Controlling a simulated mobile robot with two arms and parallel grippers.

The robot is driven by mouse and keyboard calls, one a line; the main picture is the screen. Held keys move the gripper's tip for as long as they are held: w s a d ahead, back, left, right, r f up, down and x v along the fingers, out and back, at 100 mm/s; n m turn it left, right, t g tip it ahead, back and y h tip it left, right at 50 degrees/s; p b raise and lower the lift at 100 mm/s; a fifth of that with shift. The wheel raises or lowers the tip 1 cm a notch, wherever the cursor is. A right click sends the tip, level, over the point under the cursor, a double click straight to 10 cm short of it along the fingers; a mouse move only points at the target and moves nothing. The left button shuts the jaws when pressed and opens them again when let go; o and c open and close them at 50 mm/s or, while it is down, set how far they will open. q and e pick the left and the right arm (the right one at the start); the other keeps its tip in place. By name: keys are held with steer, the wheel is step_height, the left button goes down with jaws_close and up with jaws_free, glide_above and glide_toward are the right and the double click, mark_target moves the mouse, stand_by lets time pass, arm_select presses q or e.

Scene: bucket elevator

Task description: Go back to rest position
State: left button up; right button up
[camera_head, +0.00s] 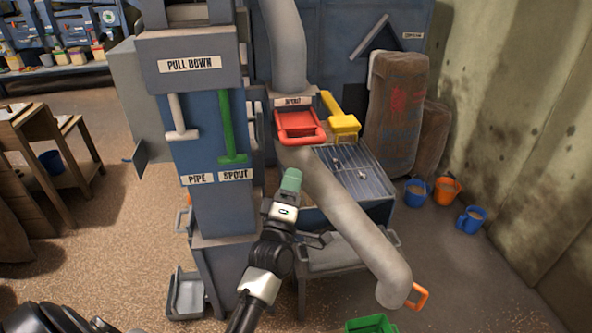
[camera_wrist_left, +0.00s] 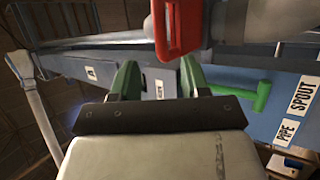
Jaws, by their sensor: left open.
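My left gripper (camera_head: 291,180) is raised in front of the blue machine in the head view, with green fingertips. In the left wrist view (camera_wrist_left: 158,80) its two green fingers are apart with nothing between them. The red spout handle (camera_head: 298,124) is beyond the fingertips, apart from them; it also shows in the wrist view (camera_wrist_left: 178,32). The green lever (camera_head: 228,130) hangs down on the PULL DOWN panel (camera_head: 188,64), left of the gripper, beside a shorter white lever (camera_head: 178,115). My right gripper is not in view.
A grey pipe (camera_head: 345,215) with an orange handle (camera_head: 419,297) slopes down right of my arm. A yellow handle (camera_head: 342,125) is beside the red one. Buckets (camera_head: 446,190) stand by the right wall; a green container (camera_head: 370,325) is at the bottom. Open floor (camera_head: 110,275) lies left.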

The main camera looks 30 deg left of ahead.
arm_select(q)
steer(key=shift+s+d+f, duration=0.1)
steer(key=shift+s+f, duration=0.1)
steer(key=shift+s, duration=0.15)
steer(key=shift+f, duration=0.1)
steer(key=d+f+m+g+h, duration=0.2)
steer(key=f+m+g+h, duration=0.15)
steer(key=f, duration=0.75)
steer(key=d+f+m+g+h, duration=0.2)
steer(key=d+f+m, duration=0.15)
steer(key=f, duration=0.85)
steer(key=s+d+f+m+g+h, duration=0.1)
steer(key=s+f+m+g, duration=0.2)
steer(key=f, duration=0.5)
steer(key=s+d+f+m+g, duration=0.1)
steer(key=s+f+m+g, duration=0.1)
steer(key=s+f, duration=0.5)
steer(key=s+f+m+g, duration=0.45)
steer(key=s+f, duration=0.75)
steer(key=f, duration=0.3)
steer(key=s+f+m+g, duration=0.2)
steer(key=s+f+g, duration=0.1)
steer(key=s, duration=0.8)
steer(key=s+a+f+m+g+b, duration=0.1)
steer(key=s+f+g, duration=0.3)
steer(key=s, duration=0.8)
steer(key=shift+a+f+m, duration=0.25)
steer(key=shift+f+m, duration=0.4)
steer(key=shift+f, duration=0.15)
